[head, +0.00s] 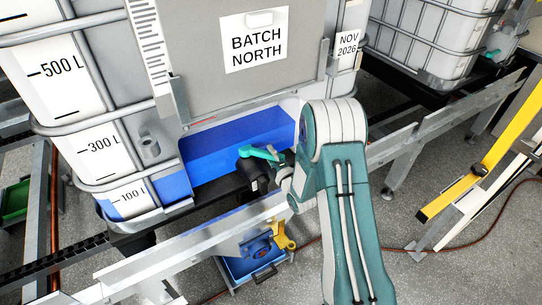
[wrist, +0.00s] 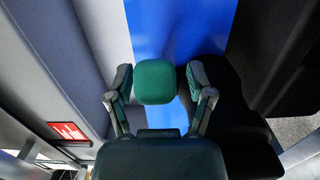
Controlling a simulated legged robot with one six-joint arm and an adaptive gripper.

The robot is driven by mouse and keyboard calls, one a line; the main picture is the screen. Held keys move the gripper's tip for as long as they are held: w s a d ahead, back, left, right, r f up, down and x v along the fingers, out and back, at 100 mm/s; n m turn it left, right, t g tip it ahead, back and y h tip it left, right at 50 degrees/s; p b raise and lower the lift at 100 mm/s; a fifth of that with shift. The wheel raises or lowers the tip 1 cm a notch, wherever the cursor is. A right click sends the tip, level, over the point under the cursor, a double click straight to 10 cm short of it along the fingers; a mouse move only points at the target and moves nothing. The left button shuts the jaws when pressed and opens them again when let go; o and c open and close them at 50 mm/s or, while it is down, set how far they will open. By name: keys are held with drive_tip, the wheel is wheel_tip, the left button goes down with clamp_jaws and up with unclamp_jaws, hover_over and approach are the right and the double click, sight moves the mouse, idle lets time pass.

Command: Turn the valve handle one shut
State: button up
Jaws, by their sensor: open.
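The teal valve handle (head: 262,152) sits on a black valve body (head: 252,176) at the bottom front of the near tank. It points across to the right, toward my gripper (head: 284,174). In the wrist view my gripper (wrist: 160,88) is open, one finger on each side of a green block (wrist: 155,82) that looks like the handle's end. I cannot tell whether the fingers touch it. My own arm hides part of the gripper and the area right of the valve in the head view.
The near tank (head: 85,72) holds blue liquid and stands behind a metal rail (head: 190,253). A yellow lever (head: 283,236) is below the rail by a blue tray (head: 236,272). A second caged tank (head: 430,35) stands back right. A yellow post (head: 490,150) leans at right.

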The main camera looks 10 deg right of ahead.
clamp_jaws()
drive_tip(key=shift+w+d+f+n+g+y, duration=0.1)
drive_tip(key=shift+w+d+n+g+y, duration=0.1)
drive_tip(key=shift+w+n+g+y, duration=0.9)
drive_tip(key=shift+w+d+n+g+y, duration=0.3)
drive_tip(key=shift+n+y, duration=0.45)
drive_tip(key=shift+y, duration=0.75)
drive_tip(key=shift+w+d+f+n+g+y, duration=0.15)
drive_tip(key=shift+w+n+g+y, duration=0.7)
drive_tip(key=shift+y, duration=0.45)
drive_tip(key=shift+s, duration=0.25)
unclamp_jaws()
drive_tip(key=shift+w+r, duration=0.1)
drive_tip(key=shift+r, duration=0.05)
